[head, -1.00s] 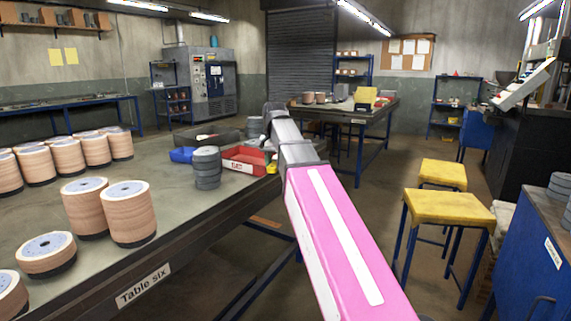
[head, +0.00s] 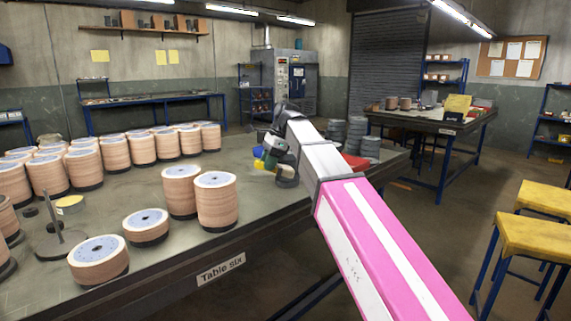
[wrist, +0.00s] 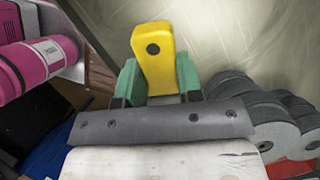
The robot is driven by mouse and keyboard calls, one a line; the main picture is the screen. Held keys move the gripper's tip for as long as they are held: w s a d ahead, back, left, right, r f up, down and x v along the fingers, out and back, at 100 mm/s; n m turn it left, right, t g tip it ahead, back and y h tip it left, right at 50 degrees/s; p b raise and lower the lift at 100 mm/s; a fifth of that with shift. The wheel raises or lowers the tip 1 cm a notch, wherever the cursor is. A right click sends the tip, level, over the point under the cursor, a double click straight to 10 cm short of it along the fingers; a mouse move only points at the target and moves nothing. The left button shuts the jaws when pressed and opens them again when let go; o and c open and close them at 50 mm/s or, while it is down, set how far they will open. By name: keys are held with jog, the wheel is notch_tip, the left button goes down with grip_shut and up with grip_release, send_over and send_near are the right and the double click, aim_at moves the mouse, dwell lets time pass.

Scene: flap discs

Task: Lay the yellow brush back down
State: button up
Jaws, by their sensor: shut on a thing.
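The yellow brush (wrist: 154,62) is held between the green fingers of my gripper (wrist: 160,82) in the wrist view. Its rounded yellow end with a dark round spot shows; the rest of it is hidden. In the head view my gripper (head: 268,154) is over the far part of Table six (head: 120,196), near its right edge, with a bit of yellow at its fingers. Whether the brush touches the tabletop is too small to tell.
Stacks of grey discs (head: 369,147) and a red bin (head: 356,161) stand just right of my gripper, partly behind my arm. Several tan disc stacks (head: 217,200) fill the left and near table. A spindle stand (head: 58,235) is at near left. The middle tabletop looks bare.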

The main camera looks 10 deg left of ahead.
jog(key=shift+a+f, duration=0.1)
jog(key=shift+f, duration=3.3)
jog(key=o, duration=1)
jog(key=shift+r, duration=0.1)
jog(key=v, duration=1)
jog(key=shift+w+r, duration=0.1)
jog(key=shift+r, duration=0.2)
